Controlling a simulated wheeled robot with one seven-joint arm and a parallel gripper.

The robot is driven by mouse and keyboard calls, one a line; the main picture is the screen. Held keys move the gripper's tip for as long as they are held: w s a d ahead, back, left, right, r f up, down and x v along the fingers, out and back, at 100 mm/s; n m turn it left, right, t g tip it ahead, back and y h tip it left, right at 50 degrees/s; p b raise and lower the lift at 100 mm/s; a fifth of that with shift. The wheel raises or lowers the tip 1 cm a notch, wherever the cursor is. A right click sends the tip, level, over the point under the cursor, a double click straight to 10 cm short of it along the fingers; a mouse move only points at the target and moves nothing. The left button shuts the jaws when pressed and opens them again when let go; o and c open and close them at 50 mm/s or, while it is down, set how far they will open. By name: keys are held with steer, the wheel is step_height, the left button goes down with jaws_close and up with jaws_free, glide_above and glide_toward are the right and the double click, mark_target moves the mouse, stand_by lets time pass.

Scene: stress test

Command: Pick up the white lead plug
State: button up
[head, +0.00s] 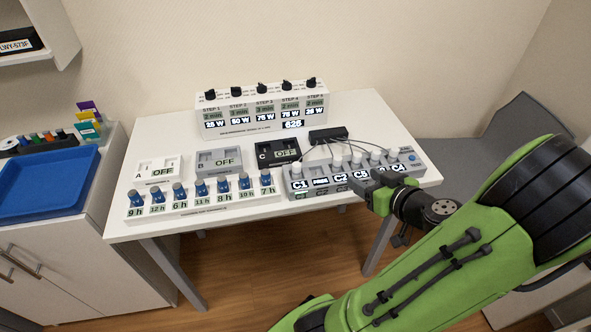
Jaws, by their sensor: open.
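Several white lead plugs stand upright in a row on the grey socket block at the right front of the table. One white plug (337,161) is near the middle of the row, and another white plug (296,170) is at its left end. I cannot tell which one is meant. Thin dark leads run from plugs to a small black box (328,134). The grey socket block (325,191) has lit labels such as C1, C2 and C4. My gripper (362,181) is open at the block's front right side and hides part of it and some labels.
A white rack (200,208) of blue-capped bottles stands left of the block. Switch boxes A, B and C (277,152) stand behind. A white knob panel (262,113) is at the back. A blue tray (48,180) lies on the left cabinet.

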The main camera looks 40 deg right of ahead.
mark_target(340, 161)
steer(key=shift+h, duration=0.3)
steer(key=x, duration=1.5)
steer(key=shift+d+f, duration=0.25)
steer(key=shift+d, duration=0.2)
jaws_close()
steer(key=shift+r, duration=0.15)
